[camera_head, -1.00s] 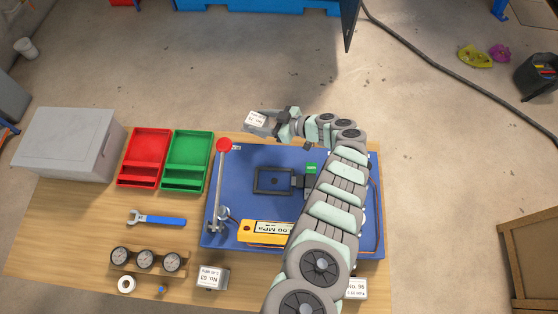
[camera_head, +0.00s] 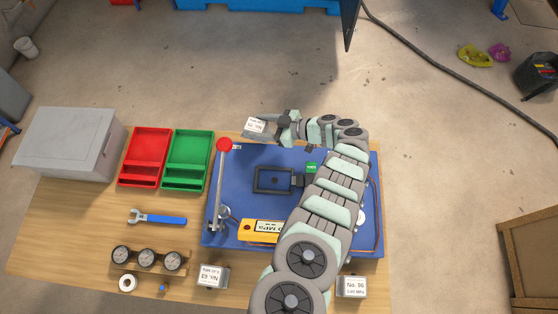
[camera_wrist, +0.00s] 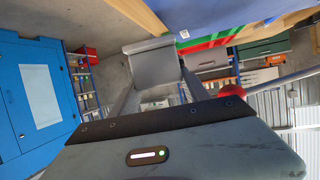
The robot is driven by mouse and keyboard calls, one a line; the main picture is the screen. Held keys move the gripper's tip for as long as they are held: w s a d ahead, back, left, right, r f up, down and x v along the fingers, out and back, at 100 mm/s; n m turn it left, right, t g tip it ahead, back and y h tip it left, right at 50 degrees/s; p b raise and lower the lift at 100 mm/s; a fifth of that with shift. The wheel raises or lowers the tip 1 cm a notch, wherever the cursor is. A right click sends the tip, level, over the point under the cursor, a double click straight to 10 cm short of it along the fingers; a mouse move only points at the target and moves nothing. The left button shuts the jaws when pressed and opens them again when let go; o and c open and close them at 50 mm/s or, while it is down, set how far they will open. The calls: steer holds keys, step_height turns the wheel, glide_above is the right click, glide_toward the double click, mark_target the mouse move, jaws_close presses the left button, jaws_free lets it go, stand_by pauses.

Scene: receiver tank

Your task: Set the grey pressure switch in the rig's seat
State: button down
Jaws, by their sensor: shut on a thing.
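My gripper (camera_head: 274,127) is shut on a grey pressure switch (camera_head: 255,126) with a white label, held over the far edge of the rig. The label's text is too small to read. In the wrist view the switch (camera_wrist: 152,62) sits between the two finger ends. The rig is a blue board (camera_head: 236,186) on the bench. A dark square frame (camera_head: 258,181), which looks like the seat, is on its middle, empty and nearer the viewer than my gripper. My arm hides the board's right part.
A lever with a red knob (camera_head: 223,145) stands at the rig's left side. A yellow gauge (camera_head: 262,228) lies on the near part. Two more labelled grey boxes, No. 63 (camera_head: 212,277) and No. 96 (camera_head: 352,287), stand in front. Red (camera_head: 148,145) and green (camera_head: 188,148) trays are left.

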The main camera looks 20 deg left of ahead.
steer(key=shift+s, duration=0.1)
steer(key=shift+s+d+r, duration=0.1)
steer(key=shift+s+d, duration=0.1)
steer(key=shift+s, duration=0.05)
steer(key=shift+s+d+r+n, duration=0.1)
steer(key=shift+s+d+n, duration=0.05)
steer(key=shift+n, duration=0.15)
steer(key=shift+s+d+g+p, duration=0.4)
steer(key=shift+s+d+g, duration=0.1)
steer(key=shift+s, duration=0.15)
steer(key=shift+s+d+r+n, duration=0.2)
steer(key=shift+s+d+n, duration=0.05)
steer(key=shift+d+n, duration=0.05)
